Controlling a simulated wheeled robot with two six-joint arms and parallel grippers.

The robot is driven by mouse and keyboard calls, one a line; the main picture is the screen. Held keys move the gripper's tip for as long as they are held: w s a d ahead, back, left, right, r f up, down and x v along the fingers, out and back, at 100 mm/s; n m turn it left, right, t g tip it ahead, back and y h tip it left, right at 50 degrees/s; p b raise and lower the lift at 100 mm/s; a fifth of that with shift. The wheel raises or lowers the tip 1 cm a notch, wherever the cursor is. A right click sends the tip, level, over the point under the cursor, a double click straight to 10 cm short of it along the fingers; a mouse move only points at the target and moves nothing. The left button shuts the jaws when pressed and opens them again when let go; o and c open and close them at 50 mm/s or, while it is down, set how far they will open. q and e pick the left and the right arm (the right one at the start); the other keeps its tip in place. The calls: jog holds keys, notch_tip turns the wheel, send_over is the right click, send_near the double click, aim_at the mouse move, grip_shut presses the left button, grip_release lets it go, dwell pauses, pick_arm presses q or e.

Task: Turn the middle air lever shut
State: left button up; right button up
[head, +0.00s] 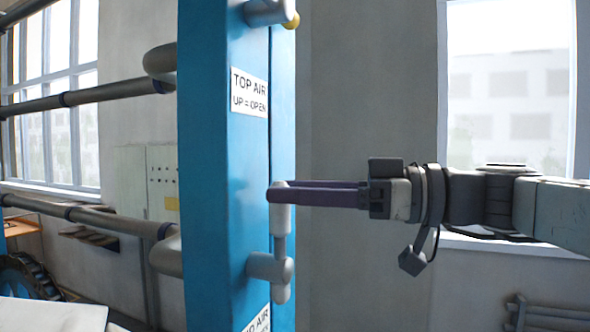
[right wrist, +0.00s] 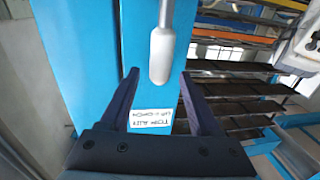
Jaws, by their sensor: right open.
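The middle air lever (head: 281,222) stands upright on the front of the blue column, its pale grip at the top and its grey pivot hub (head: 268,267) below. The partly cut-off label (head: 258,320) under it reads "...D AIR". My right gripper (head: 275,191) reaches in from the right, its purple fingers level with the top of the grip. In the right wrist view the grip (right wrist: 161,56) ends between the two open fingertips (right wrist: 158,76), with a gap showing on each side. The nearer finger hides part of the grip's top in the head view. My left gripper is not in view.
The blue column (head: 215,190) carries a "TOP AIR UP = OPEN" label (head: 249,92) under another lever hub (head: 268,12) with a yellow part. Grey pipes (head: 110,92) join the column from the left.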

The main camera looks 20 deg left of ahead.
jog(key=shift+s+a+p, duration=0.1)
jog(key=shift+a+p, duration=0.3)
jog(key=shift+a, duration=0.85)
grip_shut()
dwell(0.5)
